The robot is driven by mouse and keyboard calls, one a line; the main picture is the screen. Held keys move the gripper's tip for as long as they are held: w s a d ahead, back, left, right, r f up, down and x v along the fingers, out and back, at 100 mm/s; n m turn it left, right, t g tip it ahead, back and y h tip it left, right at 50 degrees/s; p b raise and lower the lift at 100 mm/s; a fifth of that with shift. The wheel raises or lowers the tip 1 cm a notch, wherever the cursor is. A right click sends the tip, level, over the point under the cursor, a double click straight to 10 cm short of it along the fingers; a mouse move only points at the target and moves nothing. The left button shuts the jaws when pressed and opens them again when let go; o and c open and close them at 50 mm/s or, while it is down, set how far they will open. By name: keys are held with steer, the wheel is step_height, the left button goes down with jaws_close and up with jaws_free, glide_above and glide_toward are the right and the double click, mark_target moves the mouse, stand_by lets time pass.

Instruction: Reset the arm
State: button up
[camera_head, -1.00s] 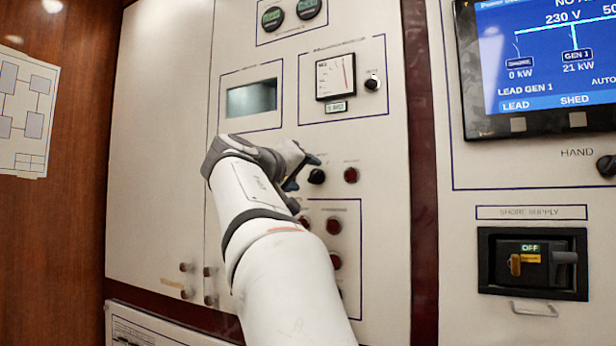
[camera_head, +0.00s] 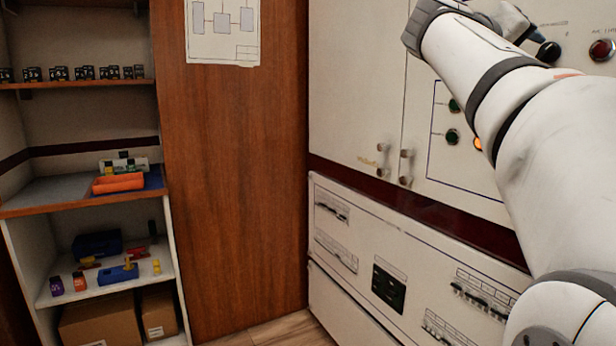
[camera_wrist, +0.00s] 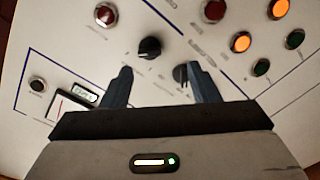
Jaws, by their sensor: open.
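My gripper shows in the wrist view (camera_wrist: 158,72) with two dark fingers spread apart and nothing held between them. It faces the pale panel. A black round knob (camera_wrist: 149,48) lies just beyond the gap between the fingertips. A second dark knob (camera_wrist: 180,73) is partly hidden beside the right finger. In the head view my white arm reaches up from the lower right, and the gripper is near the top edge beside the black knob (camera_head: 549,51), with a red button (camera_head: 602,50) to the right. Whether a finger touches the panel cannot be told.
Several orange lamps (camera_wrist: 242,42) are lit in the wrist view. Low breaker panels (camera_head: 388,287) sit below the cabinet doors. At left, a shelf unit (camera_head: 70,205) holds boxes, tools and small black modules. A wooden wall (camera_head: 235,190) stands between; some floor shows below it.

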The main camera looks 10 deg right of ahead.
steer(key=s+a+f+n+y+p, duration=0.2)
steer(key=a+f+n+y+p, duration=0.2)
steer(key=a+f+y+p, duration=0.9)
steer(key=s+a+f+g+y+p, duration=0.2)
steer(key=s+a+f+g+p, duration=0.2)
steer(key=s+a+f+p, duration=0.7)
steer(key=s+f+p, duration=0.1)
steer(key=s+p, duration=0.1)
steer(key=s, duration=0.2)
steer(key=shift+y+p, duration=0.3)
steer(key=shift+y, duration=0.1)
steer(key=shift+w, duration=0.1)
